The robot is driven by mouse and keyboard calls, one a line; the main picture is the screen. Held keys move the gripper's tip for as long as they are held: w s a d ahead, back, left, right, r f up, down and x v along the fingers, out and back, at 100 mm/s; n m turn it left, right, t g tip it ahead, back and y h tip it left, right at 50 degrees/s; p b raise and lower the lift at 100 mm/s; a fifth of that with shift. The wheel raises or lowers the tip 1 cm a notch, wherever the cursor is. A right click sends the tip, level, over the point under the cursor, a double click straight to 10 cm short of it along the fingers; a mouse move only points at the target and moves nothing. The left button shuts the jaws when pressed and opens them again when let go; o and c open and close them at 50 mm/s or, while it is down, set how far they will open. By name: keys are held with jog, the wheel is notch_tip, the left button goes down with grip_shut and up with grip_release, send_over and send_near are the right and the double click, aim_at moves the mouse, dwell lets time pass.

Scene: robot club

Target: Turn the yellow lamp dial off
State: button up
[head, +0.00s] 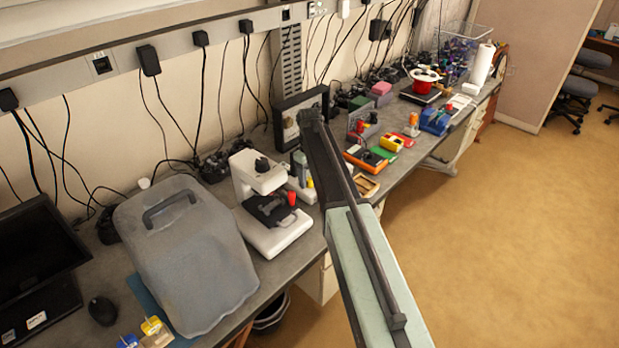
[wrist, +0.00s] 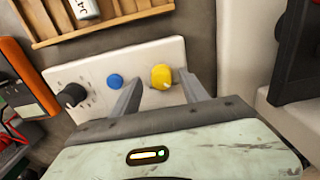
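The yellow dial (wrist: 161,76) is a round knob on a white panel (wrist: 140,70) in the wrist view. A blue knob (wrist: 115,81) and a black knob (wrist: 72,95) sit to its left on the same panel. My gripper (wrist: 160,83) is open, with one finger on each side of the yellow dial. The fingertips are close to it; I cannot tell whether they touch it. The dial's setting is too small to read. In the head view a small yellow spot (head: 310,183) beside the microscope may be this dial; my gripper is not clearly visible there.
A white microscope (head: 268,205) stands close by on the bench. A wooden tray (wrist: 105,22) with a labelled bottle lies above the panel in the wrist view, and an orange device (wrist: 28,75) is to the left. A grey covered case (head: 185,255) stands at front left.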

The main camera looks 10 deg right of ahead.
aim_at(310, 185)
notch_tip(310, 185, up, 8)
jog(key=p, duration=0.8)
jog(key=shift+f, duration=0.2)
jog(key=s+f+b, duration=0.2)
jog(key=f+b, duration=0.1)
jog(key=s+f+m+b, duration=0.1)
jog(key=s, duration=0.5)
jog(key=s+f+m+b, duration=0.1)
jog(key=s+f+b, duration=0.1)
jog(key=s, duration=0.4)
jog(key=s+f+b, duration=0.2)
jog(key=s, duration=0.4)
jog(key=shift+s+d+m, duration=0.1)
jog(key=shift+s+m, duration=0.3)
jog(key=s+m, duration=0.4)
jog(key=s, duration=0.3)
jog(key=shift+s+m, duration=0.25)
jog(key=shift+m, duration=0.05)
